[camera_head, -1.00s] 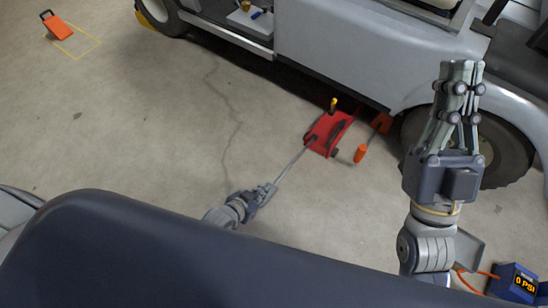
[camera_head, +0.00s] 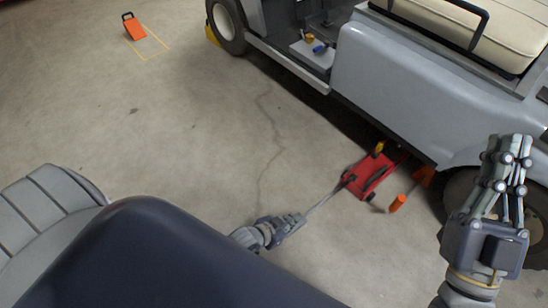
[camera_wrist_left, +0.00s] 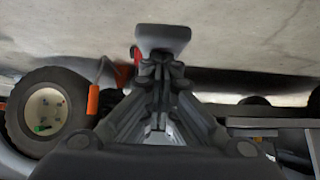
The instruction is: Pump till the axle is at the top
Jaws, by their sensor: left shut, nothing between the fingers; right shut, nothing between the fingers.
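The red floor jack (camera_head: 368,178) stands at the edge of the grey cart (camera_head: 400,100), with a yellow knob (camera_head: 378,149) on top. Its thin handle (camera_head: 322,200) slopes from the jack to my left gripper (camera_head: 302,218). My left gripper is shut at the handle's near end; whether it touches the handle cannot be told. In the left wrist view the left gripper (camera_wrist_left: 160,65) is shut, with a grey block (camera_wrist_left: 162,38) at its tips and a sliver of red behind. My right gripper (camera_head: 509,142) is raised, shut and empty before the cart wheel. The axle is hidden under the cart.
An orange grip (camera_head: 398,203) stands right of the jack, and an orange piece (camera_head: 424,175) lies by the cart's underside. An orange chock (camera_head: 134,27) sits by a yellow floor outline at upper left. The concrete floor left of the jack is clear.

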